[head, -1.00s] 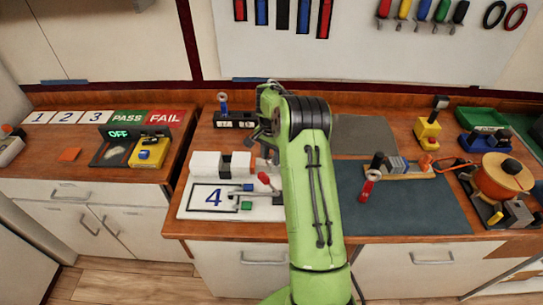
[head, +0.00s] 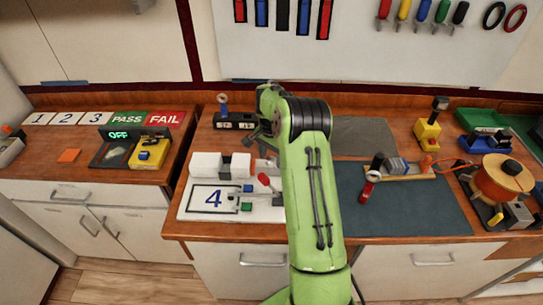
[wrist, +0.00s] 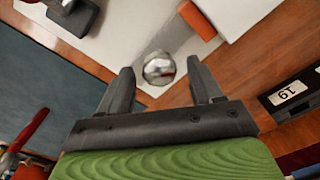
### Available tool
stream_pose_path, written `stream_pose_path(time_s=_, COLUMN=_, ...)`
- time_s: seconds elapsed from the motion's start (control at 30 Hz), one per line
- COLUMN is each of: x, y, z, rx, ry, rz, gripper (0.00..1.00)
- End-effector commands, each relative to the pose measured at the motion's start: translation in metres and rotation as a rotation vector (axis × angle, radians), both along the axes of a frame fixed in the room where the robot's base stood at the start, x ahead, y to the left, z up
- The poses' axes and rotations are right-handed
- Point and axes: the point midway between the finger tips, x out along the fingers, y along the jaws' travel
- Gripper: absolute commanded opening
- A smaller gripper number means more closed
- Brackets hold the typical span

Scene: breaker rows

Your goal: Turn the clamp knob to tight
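A round, shiny metal knob (wrist: 158,68), which looks like the clamp knob, shows in the wrist view on a grey metal part at the edge of a white board. My gripper (wrist: 163,84) is open, with one dark finger on each side of the knob in the picture. I see no finger clearly touching it. In the head view the white board (head: 190,213) marked 4 carries white and dark blocks (head: 206,165) and a red-tipped lever (head: 264,180). My own arm hides the board's right side and the knob there. I cannot read any tight mark.
A dark mat (head: 410,210) with a red-handled tool (head: 367,192) lies right of my arm.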

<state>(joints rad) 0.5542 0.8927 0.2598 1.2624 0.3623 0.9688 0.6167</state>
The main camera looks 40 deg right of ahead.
Motion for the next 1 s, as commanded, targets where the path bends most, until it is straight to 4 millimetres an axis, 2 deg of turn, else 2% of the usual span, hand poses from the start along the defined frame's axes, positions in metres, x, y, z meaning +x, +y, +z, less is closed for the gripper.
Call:
stream_pose_path(time_s=0.17, x=0.0, y=0.0, z=0.0, rx=0.001, ry=0.001, rz=0.001, gripper=0.65)
stream_pose_path(time_s=0.27, x=0.0, y=0.0, z=0.011, rx=0.0, ry=0.0, rz=0.001, gripper=0.65)
stream_pose_path(time_s=0.7, x=0.001, y=0.0, z=0.13, rx=-0.002, ry=-0.003, rz=0.001, gripper=0.65)
stream_pose_path(time_s=0.83, x=0.0, y=0.0, z=0.151, rx=-0.001, ry=0.0, rz=0.0, gripper=0.65)
stream_pose_path(time_s=1.0, x=0.0, y=0.0, z=0.158, rx=0.001, ry=0.001, rz=0.001, gripper=0.65)
